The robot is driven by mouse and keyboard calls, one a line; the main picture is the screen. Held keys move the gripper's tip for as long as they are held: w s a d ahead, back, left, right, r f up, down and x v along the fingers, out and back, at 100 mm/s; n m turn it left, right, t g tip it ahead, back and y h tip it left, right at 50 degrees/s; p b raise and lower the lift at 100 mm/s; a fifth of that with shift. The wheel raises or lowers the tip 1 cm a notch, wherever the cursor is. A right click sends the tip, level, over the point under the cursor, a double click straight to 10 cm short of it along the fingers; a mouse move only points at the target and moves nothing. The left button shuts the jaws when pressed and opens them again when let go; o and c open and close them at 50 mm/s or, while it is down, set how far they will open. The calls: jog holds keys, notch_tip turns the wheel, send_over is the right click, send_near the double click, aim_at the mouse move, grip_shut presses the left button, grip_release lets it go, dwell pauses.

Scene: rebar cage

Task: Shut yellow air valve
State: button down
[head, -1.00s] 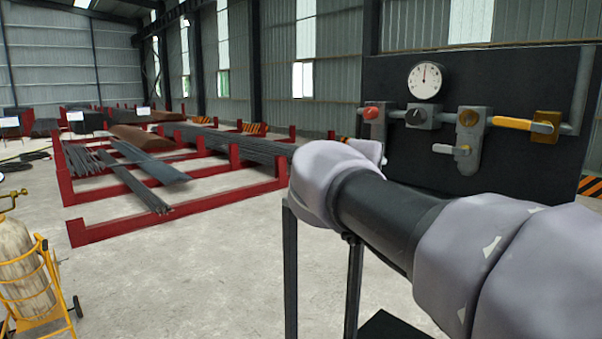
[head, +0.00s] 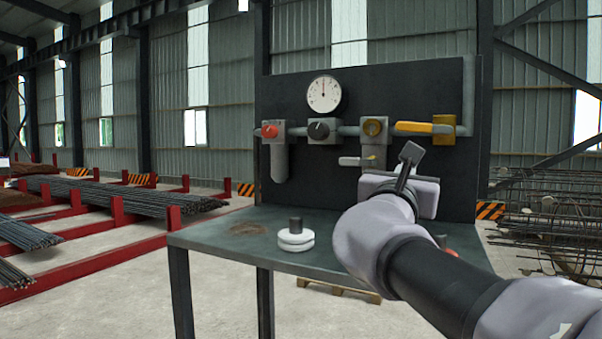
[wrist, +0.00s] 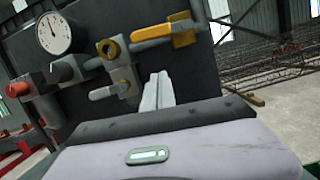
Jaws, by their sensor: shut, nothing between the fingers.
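The yellow air valve (head: 443,126) is on the right of a dark upright panel. My gripper (head: 411,153) is shut and empty. It stands in front of the panel, below the yellow lever and apart from it. In the wrist view the closed fingers (wrist: 158,88) point toward the panel, below the lever.
A red knob (head: 270,131), a black knob (head: 319,130), a brass-faced fitting (head: 373,127) and a small grey lever (head: 352,161) sit left of the valve, under a round gauge (head: 324,94). A bench (head: 222,252) stands below, with a white-and-dark round item (head: 295,238) on it.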

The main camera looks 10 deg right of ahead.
notch_tip(320, 180, up, 5)
jog(key=w+d+p, duration=0.2)
jog(key=shift+w+d, duration=0.2)
jog(key=shift+w, duration=0.15)
jog(key=shift+a+r+m+h, duration=0.15)
jog(key=shift+r+m+h, duration=0.15)
jog(key=shift+m, duration=0.5)
jog(key=m, duration=0.1)
jog(key=r+m+g, duration=0.1)
jog(key=m, duration=0.1)
jog(key=shift+w+a+r+h, duration=0.15)
jog(key=shift+r+h, duration=0.05)
jog(key=shift+h, duration=0.1)
notch_tip(320, 180, up, 6)
jog(key=m+g+p, duration=0.4)
jog(key=m+p, duration=0.1)
jog(key=m, duration=1)
send_over(411, 130)
jog(key=s+d, duration=0.2)
jog(key=s, duration=0.1)
jog(key=shift+s+a, duration=0.15)
jog(key=shift+a, duration=0.1)
